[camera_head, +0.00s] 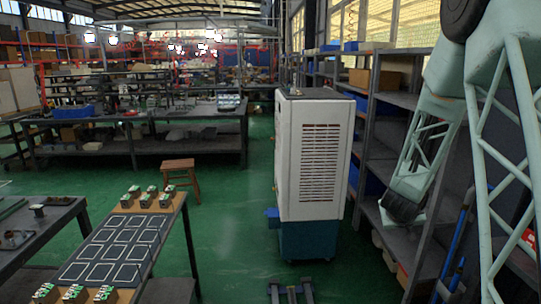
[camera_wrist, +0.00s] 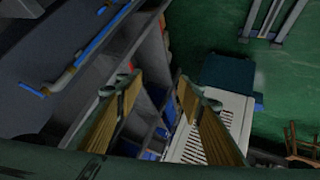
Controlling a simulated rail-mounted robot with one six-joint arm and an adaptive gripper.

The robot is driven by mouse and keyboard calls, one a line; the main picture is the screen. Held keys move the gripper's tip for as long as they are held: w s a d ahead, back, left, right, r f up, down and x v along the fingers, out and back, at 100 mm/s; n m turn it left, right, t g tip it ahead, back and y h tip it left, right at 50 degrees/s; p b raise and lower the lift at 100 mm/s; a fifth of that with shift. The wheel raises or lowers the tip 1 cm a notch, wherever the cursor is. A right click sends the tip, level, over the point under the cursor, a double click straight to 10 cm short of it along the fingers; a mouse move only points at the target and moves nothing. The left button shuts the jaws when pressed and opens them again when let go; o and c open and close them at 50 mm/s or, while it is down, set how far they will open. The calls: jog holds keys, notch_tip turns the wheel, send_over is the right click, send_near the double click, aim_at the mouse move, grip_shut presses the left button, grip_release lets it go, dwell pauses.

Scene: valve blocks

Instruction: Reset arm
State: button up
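My arm's pale green lattice links fill the right side of the head view, in front of the shelving. My gripper (camera_wrist: 160,88) shows in the wrist view with two yellow-brown padded fingers spread apart. Nothing is between the fingers, so it is open and empty. In the head view I cannot make out the fingers. Several green-and-white valve blocks (camera_head: 149,196) stand on brown boxes at the far end of a narrow table (camera_head: 185,199). Several more blocks (camera_head: 75,293) stand at its near end. A dark panel with white-outlined squares (camera_head: 112,247) lies between them, bare.
A white cabinet (camera_head: 313,160) on a blue base stands mid-floor; the wrist view shows it beyond my fingers. Dark shelving (camera_head: 390,140) runs close along the right. A grey frame (camera_head: 291,292) lies on the floor in front. A stool (camera_head: 180,173) and workbenches stand left. Green floor is open between.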

jog(key=s+a+r+n+y, duration=0.1)
jog(key=s+a+r+y, duration=0.4)
jog(key=s+a+r, duration=1.4)
jog(key=s+a+r+g, duration=0.1)
jog(key=s+a+r, duration=0.1)
jog(key=s, duration=1)
jog(key=s+a+r+g, duration=0.1)
jog(key=s+a, duration=0.1)
jog(key=s, duration=1)
jog(key=s+a+r+g, duration=0.2)
jog(key=s, duration=1)
jog(key=shift+s+a+r, duration=0.25)
jog(key=shift+a+r, duration=0.1)
